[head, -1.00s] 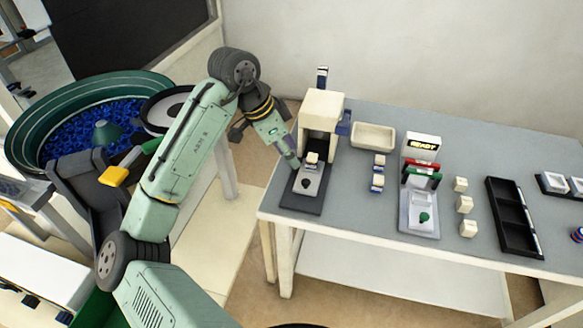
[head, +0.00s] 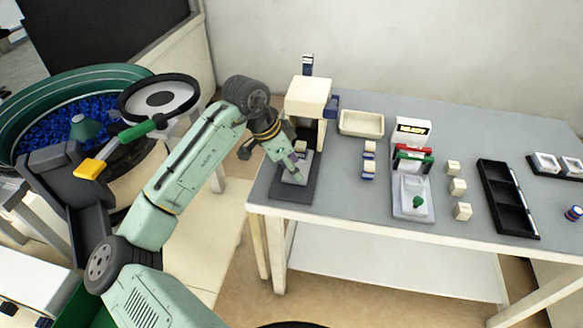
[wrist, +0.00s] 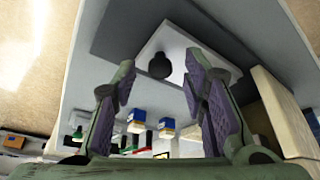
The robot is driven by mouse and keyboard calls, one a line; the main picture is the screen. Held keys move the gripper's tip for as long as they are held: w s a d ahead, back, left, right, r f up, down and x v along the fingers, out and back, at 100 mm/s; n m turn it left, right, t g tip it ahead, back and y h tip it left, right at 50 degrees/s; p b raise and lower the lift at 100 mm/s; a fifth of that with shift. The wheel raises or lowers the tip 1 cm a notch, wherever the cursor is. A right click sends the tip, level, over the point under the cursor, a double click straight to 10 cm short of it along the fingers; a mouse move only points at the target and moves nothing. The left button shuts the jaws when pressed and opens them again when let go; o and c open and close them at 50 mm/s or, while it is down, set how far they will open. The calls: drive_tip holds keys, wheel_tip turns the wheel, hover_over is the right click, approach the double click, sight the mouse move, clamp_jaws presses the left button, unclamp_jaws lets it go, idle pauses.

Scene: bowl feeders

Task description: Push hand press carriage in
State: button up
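The hand press (head: 306,95) has a cream head and stands at the left end of the table, on a dark base plate (head: 285,190). Its pale carriage (head: 308,162) extends forward from under the head, with a small cream block (head: 301,146) at its rear. My gripper (head: 297,174) is low over the carriage's front part and hides its knob in the head view. In the wrist view, the black knob (wrist: 160,66) stands on the pale carriage (wrist: 180,38), between the two spread fingertips and apart from them. The gripper is open and empty.
Right of the press are a cream tray (head: 361,122), blue-and-cream blocks (head: 368,168) and a fixture with a READY sign (head: 412,130). Further right is a black tray (head: 507,198). A bowl feeder (head: 60,90) stands left of the table. The table's front strip is clear.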

clamp_jaws()
idle(0.5)
idle(0.3)
